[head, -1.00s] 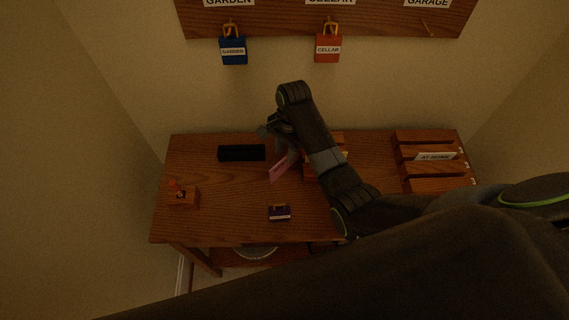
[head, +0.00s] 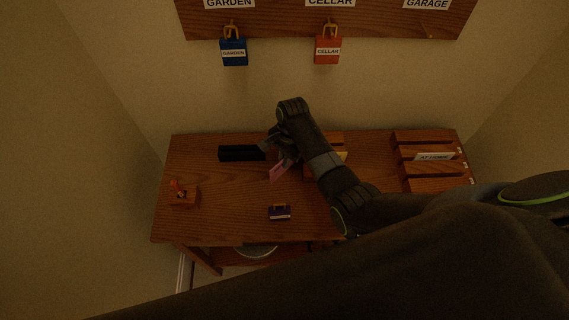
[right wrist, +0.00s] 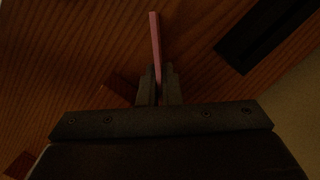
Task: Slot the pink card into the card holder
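The pink card (head: 279,171) is thin and stands on edge just above or at the desk top, left of centre. My right gripper (head: 283,158) is shut on it; the right wrist view shows the pink card (right wrist: 155,42) between the two fingertips (right wrist: 158,84). A wooden block (head: 310,173), which looks like the card holder, is just right of the card, largely hidden by my right arm. A yellow piece (head: 343,157) shows beside it. Whether the card touches the desk I cannot tell. My left gripper is not in view.
A black block (head: 238,153) lies left of the gripper, also in the right wrist view (right wrist: 262,35). A purple padlock-like item (head: 279,213) lies in front. A small wooden stand (head: 183,198) is at left. A slotted rack (head: 420,170) with an "AT HOME" card (head: 434,157) stands at right.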

